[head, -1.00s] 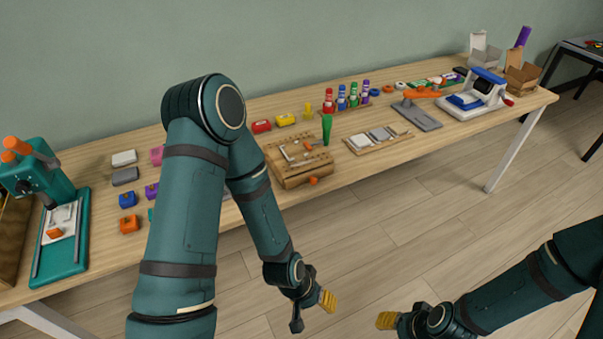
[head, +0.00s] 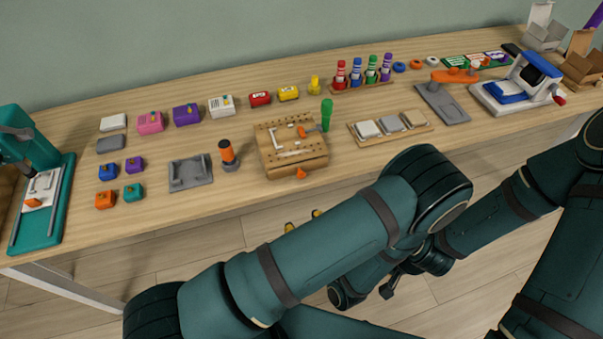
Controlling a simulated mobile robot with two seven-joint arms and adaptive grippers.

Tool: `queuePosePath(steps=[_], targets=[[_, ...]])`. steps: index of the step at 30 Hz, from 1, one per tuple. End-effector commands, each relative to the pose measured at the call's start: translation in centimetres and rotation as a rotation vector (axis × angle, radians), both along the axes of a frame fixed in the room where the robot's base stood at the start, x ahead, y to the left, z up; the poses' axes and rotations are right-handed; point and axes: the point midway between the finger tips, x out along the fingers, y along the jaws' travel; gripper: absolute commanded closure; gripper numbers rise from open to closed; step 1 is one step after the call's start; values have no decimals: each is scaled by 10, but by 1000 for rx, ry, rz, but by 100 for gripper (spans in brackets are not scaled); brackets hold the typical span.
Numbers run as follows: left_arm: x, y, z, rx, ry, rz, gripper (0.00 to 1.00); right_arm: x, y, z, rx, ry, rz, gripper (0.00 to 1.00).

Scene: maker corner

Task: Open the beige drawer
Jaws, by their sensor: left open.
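A beige wooden box (head: 290,150) stands at the front edge of the workbench, mid-picture. Its front, the drawer's face, carries a small orange knob (head: 301,173) and looks shut. My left gripper (head: 303,219) is below and in front of the knob, apart from it, past the bench edge. Only its two yellow fingertips show, spread apart; my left arm hides the rest. My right gripper (head: 390,284) is low, right of centre, partly hidden behind my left arm; its jaw state is not clear.
On the workbench (head: 240,200), a grey tray (head: 191,172) and orange-topped tool (head: 228,155) stand left of the box. A green upright thing (head: 326,113) and a wooden tray of tiles (head: 390,127) are to its right. Open floor lies before the bench.

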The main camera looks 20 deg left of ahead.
Motion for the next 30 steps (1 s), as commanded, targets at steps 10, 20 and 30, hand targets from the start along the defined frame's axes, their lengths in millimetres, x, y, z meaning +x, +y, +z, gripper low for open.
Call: queuePosePath(steps=[10,20,30], targets=[[30,-25,14,58,-97,-194,45,0,0,0,0,0,0,53],[81,11,13,56,-96,-190,45,1,0,-6,0,-3,0,53],[123,39,13,56,-95,-191,45,2,0,-11,-1,-6,-1,53]])
